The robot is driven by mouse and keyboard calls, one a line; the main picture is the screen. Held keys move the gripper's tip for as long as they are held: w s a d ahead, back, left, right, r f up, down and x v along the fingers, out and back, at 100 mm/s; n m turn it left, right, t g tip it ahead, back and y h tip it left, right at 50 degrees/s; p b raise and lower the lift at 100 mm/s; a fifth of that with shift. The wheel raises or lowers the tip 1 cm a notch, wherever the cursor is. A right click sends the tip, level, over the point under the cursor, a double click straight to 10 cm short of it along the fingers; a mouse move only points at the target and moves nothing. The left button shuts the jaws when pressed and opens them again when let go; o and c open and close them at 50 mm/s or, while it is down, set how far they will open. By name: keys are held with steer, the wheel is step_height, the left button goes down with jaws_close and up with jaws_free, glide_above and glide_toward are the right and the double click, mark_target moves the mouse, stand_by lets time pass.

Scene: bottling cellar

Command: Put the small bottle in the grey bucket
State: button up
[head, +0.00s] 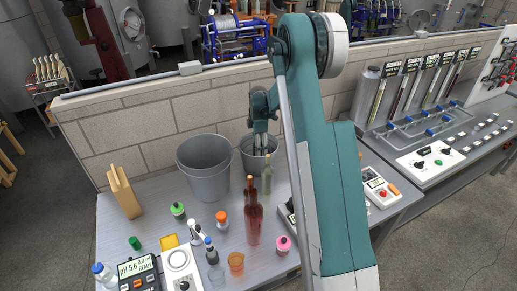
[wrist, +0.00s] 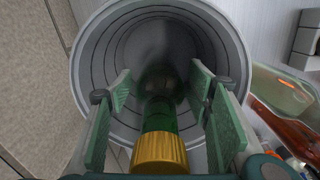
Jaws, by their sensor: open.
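The small bottle (wrist: 160,120), dark green with a gold cap, is between my gripper's fingers in the wrist view, its cap towards the camera and its body pointing down into a grey bucket (wrist: 230,45). My gripper (wrist: 160,85) is open, with a gap on each side of the bottle. In the head view my gripper (head: 260,138) points down over the smaller grey bucket (head: 247,163) by the wall. The bottle is hard to make out there. Whether its base rests on the bucket's floor I cannot tell.
A larger grey bucket (head: 204,180) stands just left. A pale green bottle (head: 266,172) and red-brown bottles (head: 253,220) stand close in front. Several small capped bottles, an orange cup (head: 236,263) and a pH meter (head: 138,272) crowd the bench front. A block wall (head: 130,135) stands behind.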

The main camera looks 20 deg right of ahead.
steer(key=shift+r, duration=0.15)
step_height(320, 180, up, 12)
steer(key=shift+f, duration=0.1)
stand_by(0.5)
stand_by(0.6)
steer(key=shift+s+a+r, duration=0.15)
steer(key=shift+r, duration=0.15)
steer(key=s+a+r+m+t, duration=0.2)
steer(key=s+a+r+m, duration=0.2)
steer(key=s+a+r, duration=0.45)
steer(key=s+a+r+m+t, duration=0.1)
steer(key=s+a+r+m, duration=0.35)
steer(key=s+r, duration=0.7)
steer(key=s+a+f+m+t, duration=0.1)
steer(key=s+a+m, duration=0.1)
steer(key=s, duration=0.7)
steer(key=s+a+f+m+t, duration=0.1)
steer(key=s+a+m, duration=0.2)
steer(key=s, duration=0.6)
steer(key=s+a+f+m+t, duration=0.2)
steer(key=s+a, duration=0.2)
steer(key=s, duration=0.6)
steer(key=shift+a+m, duration=0.35)
